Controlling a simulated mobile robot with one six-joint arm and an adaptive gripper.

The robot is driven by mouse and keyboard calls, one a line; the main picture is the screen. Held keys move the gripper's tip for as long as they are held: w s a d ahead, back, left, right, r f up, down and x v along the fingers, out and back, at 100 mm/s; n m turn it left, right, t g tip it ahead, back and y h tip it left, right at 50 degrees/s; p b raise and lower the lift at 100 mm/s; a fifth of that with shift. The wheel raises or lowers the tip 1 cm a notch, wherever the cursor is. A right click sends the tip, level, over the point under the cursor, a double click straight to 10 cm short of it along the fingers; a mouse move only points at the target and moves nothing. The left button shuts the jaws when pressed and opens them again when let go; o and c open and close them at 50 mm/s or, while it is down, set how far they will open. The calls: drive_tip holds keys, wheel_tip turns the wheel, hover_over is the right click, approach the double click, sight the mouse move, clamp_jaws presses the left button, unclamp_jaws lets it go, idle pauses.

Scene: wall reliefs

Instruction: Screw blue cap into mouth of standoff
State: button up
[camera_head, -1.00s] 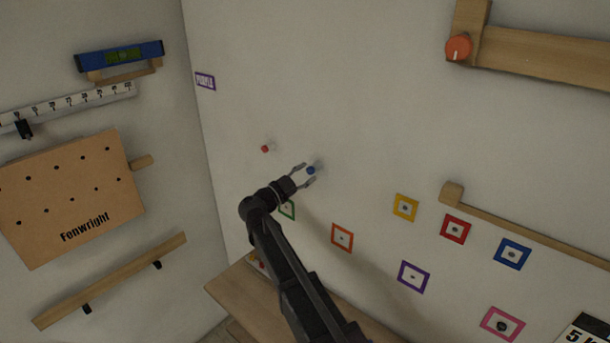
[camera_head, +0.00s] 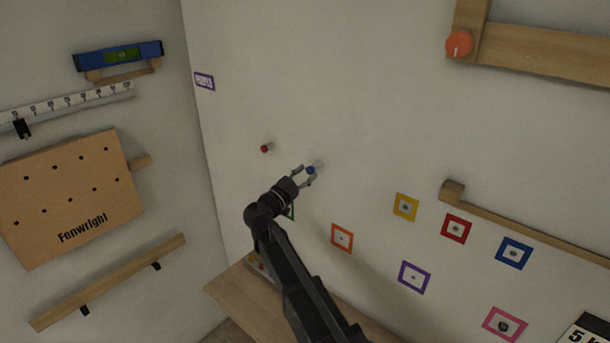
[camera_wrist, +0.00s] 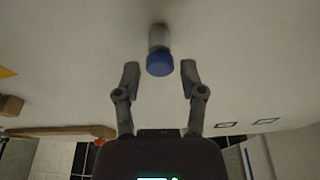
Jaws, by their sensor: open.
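The blue cap (camera_head: 311,170) sits at the outer end of a pale standoff (camera_head: 318,164) that sticks out from the wall. In the wrist view the blue cap (camera_wrist: 160,64) is at the end of the grey-white standoff (camera_wrist: 159,38), just beyond and between my fingertips. My gripper (camera_head: 304,175) is open, with one finger on each side of the cap. In the wrist view my gripper (camera_wrist: 160,78) shows a clear gap between each finger and the cap. Whether the cap is fully seated in the mouth cannot be told.
A red-capped standoff (camera_head: 266,148) sticks out to the left. Coloured square frames, such as the orange one (camera_head: 342,237) and yellow one (camera_head: 405,207), are on the wall at lower right. A wooden surface (camera_head: 237,293) lies below. The wall above the cap is mostly bare.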

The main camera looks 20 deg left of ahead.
drive_tip(key=n+y, duration=0.1)
drive_tip(key=n, duration=0.2)
drive_tip(key=n+t+y, duration=0.1)
drive_tip(key=n, duration=0.3)
drive_tip(key=shift+d, duration=0.1)
drive_tip(key=shift+n+y, duration=0.4)
drive_tip(key=n+y+p, duration=0.1)
drive_tip(key=n, duration=0.2)
drive_tip(key=shift+s+d+r, duration=0.1)
drive_tip(key=shift+n+y, duration=0.4)
drive_tip(key=shift+n, duration=1.4)
drive_tip(key=shift+c, duration=0.2)
clamp_jaws()
